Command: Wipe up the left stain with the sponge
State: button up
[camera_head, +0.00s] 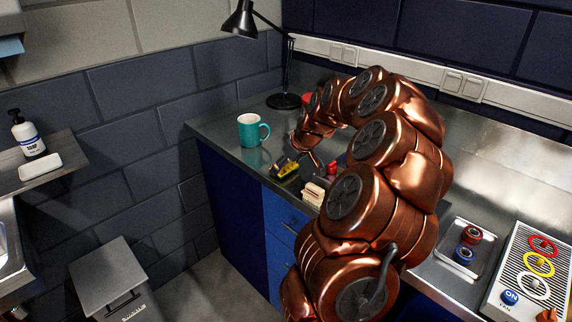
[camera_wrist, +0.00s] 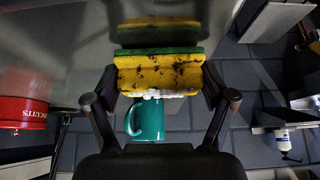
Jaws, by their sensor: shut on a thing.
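My gripper (camera_head: 297,158) is shut on the sponge (camera_head: 286,172), near the left end of the steel worktop (camera_head: 222,128). In the wrist view the sponge (camera_wrist: 158,74) is yellow with a green layer, marked with dark specks, and has white foam-like stuff along its lower edge. It is held between the two fingers. A blurred reflection of it shows in the steel; whether it touches the worktop I cannot tell. I cannot make out a left stain in either view; the sponge or my arm may hide it.
A teal mug (camera_head: 249,131) stands just left of my gripper, with a black lamp (camera_head: 286,101) behind. A red tin (camera_wrist: 24,98) shows in the wrist view. A pale block-like item (camera_head: 314,192) is near the front edge. A tray (camera_head: 452,262) lies right of my arm.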

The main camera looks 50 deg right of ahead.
jog(key=shift+f, duration=0.35)
dwell(0.4)
jog(key=shift+w+b, duration=0.1)
jog(key=shift+b, duration=0.2)
jog(key=shift+w, duration=0.6)
jog(key=shift+s+b, duration=0.15)
jog(key=shift+b, duration=0.15)
jog(key=shift+s+b, duration=0.9)
jog(key=shift+s, duration=0.35)
jog(key=shift+w, duration=0.15)
jog(key=shift+w, duration=1.3)
